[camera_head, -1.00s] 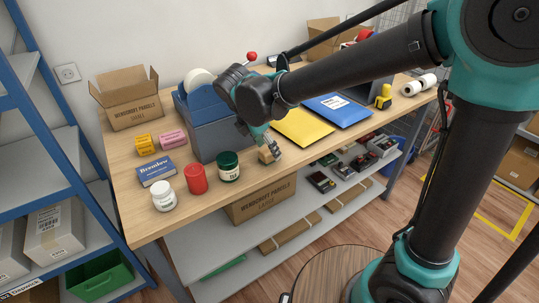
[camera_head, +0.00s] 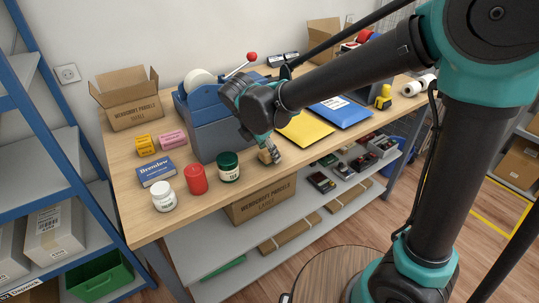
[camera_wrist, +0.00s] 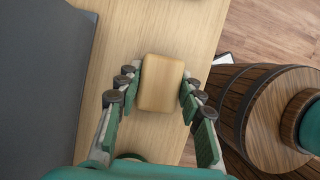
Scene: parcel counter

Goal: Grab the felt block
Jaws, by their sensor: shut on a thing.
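The felt block (camera_head: 264,157) is a small tan block with rounded edges near the front edge of the wooden table (camera_head: 235,196). In the wrist view the block (camera_wrist: 162,83) sits between the green-padded fingers, its far end pointing up in the picture. My gripper (camera_head: 269,153) is shut on it, and the gripper's pads (camera_wrist: 161,88) press its two long sides. In the head view the fingers partly hide the block. I cannot tell whether it rests on the table or is just clear of it.
A blue-grey tape dispenser (camera_head: 212,132) stands close left of my gripper. A dark green jar (camera_head: 229,167), a red cylinder (camera_head: 196,180) and a white bottle (camera_head: 163,196) stand to the left. A yellow envelope (camera_head: 306,129) and a blue one (camera_head: 341,111) lie to the right.

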